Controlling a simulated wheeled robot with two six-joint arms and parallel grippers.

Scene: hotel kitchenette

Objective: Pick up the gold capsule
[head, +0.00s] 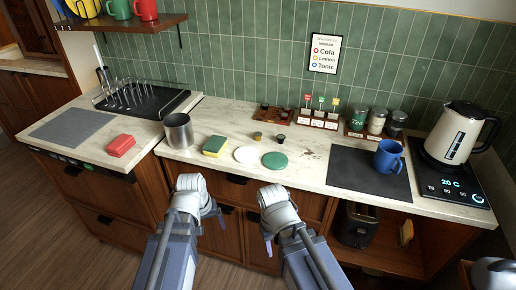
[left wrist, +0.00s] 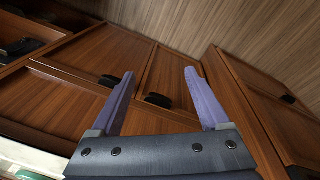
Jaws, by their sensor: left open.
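A small gold-brown capsule (head: 257,136) stands on the light marble counter (head: 225,118), in the middle of the head view. A darker capsule (head: 281,139) stands just to its right. My left gripper (head: 216,216) is in front of the counter's front edge, well short of the gold capsule. In the left wrist view its two jaws (left wrist: 155,88) are spread with nothing between them, facing wooden cabinet fronts. My right gripper (head: 267,243) is also in front of the cabinets, away from the capsules; its jaws are mostly hidden by its wrist.
A steel cup (head: 178,131), a yellow-green sponge (head: 215,146), a white disc (head: 247,155) and a green disc (head: 275,160) lie nearer the front edge. A wooden tray (head: 273,116) and sign holders (head: 318,119) stand behind. A blue mug (head: 388,157) and kettle (head: 460,132) are right.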

